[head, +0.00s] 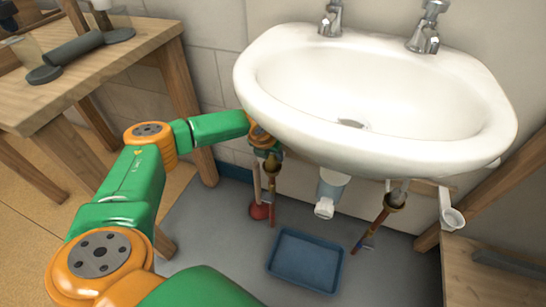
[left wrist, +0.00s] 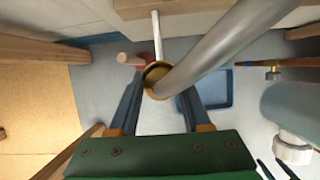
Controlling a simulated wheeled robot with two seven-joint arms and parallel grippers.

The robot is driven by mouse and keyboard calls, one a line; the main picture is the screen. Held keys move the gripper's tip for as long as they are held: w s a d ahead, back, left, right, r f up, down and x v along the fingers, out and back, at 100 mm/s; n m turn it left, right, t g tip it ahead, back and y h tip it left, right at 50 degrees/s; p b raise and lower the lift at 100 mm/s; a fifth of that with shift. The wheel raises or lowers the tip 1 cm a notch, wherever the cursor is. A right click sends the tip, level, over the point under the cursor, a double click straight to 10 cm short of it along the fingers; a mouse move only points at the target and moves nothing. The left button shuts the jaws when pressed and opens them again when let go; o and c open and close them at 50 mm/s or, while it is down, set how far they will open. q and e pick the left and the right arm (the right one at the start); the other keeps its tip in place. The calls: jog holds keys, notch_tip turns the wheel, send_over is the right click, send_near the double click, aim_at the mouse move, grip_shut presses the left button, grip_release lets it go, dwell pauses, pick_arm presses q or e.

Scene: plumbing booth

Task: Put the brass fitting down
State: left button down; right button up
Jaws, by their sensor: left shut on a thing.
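The brass fitting (left wrist: 153,76) is a ring-shaped piece between the two fingertips of my left gripper (left wrist: 158,86) in the left wrist view. The gripper is shut on it. A grey pipe (left wrist: 215,48) meets the fitting; I cannot tell whether it passes through or only overlaps it. In the head view the brass fitting (head: 272,166) shows below my left gripper (head: 270,155), under the left side of the sink. The gripper is partly hidden by its own wrist. My right gripper is not in view.
The white sink (head: 375,95) overhangs my left gripper closely. A blue tray (head: 306,260) lies on the grey floor below. A red plunger (head: 260,211) stands under the sink's left side. A wooden bench (head: 90,70) is at left.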

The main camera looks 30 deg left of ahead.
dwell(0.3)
pick_arm(q)
jog(key=c, duration=0.7)
grip_release()
jog(key=shift+f, duration=0.1)
jog(key=o, duration=0.3)
jog(key=shift+o, duration=0.2)
